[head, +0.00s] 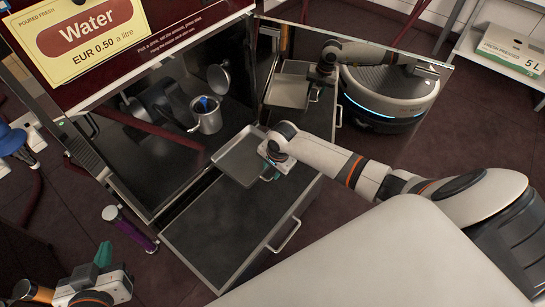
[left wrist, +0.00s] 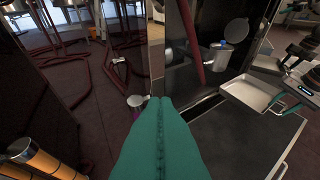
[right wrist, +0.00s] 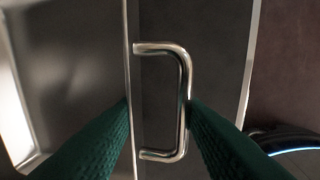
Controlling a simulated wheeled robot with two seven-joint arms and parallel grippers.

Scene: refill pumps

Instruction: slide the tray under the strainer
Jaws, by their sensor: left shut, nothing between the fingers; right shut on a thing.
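The tray (head: 236,154) is a shallow silver pan on the dark pull-out shelf (head: 205,232), partly in front of the dark recess; it also shows in the left wrist view (left wrist: 246,96). My right gripper (head: 273,173) is at its near right side, shut on the tray's steel handle (right wrist: 184,75). A steel cup with something blue inside (head: 208,120), seemingly the strainer, sits in the recess behind and left of the tray, with a round disc (head: 218,78) above it. My left gripper (head: 103,254) is shut and empty at lower left; its teal fingers (left wrist: 160,100) touch.
The shelf has its own handle (head: 285,236) at its right edge. A mirror-like panel (head: 385,75) stands behind and reflects the robot and tray. A purple cylinder (head: 130,228) is beside the shelf on the left. A price sign (head: 80,30) hangs above the recess.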

